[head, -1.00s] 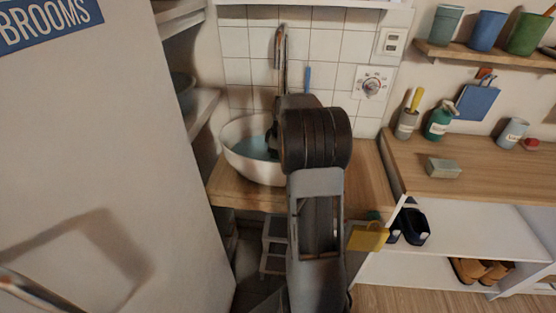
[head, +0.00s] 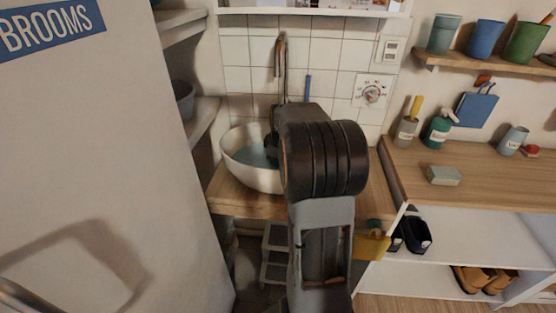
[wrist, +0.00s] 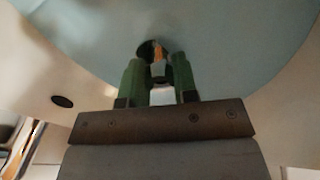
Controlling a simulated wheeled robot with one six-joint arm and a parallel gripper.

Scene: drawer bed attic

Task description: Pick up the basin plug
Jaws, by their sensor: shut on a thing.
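The white round basin (head: 237,165) stands on the wooden counter and holds bluish water (head: 252,155). My gripper (head: 271,150) reaches down into it, partly hidden behind my arm. In the wrist view, the green fingers of my gripper (wrist: 159,68) are shut on a small pale grey piece, which I take to be the basin plug (wrist: 160,73). A small orange part and a dark round spot show just beyond the fingertips. I cannot tell whether the plug is clear of the basin floor. The plug is hidden in the head view.
The tap (head: 281,65) rises behind the basin. A tall panel marked BROOMS (head: 90,170) closes off the left. To the right, a wooden worktop (head: 500,175) bears a grey block (head: 443,175), bottles and cups. A yellow thing (head: 372,246) hangs near the counter's front right.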

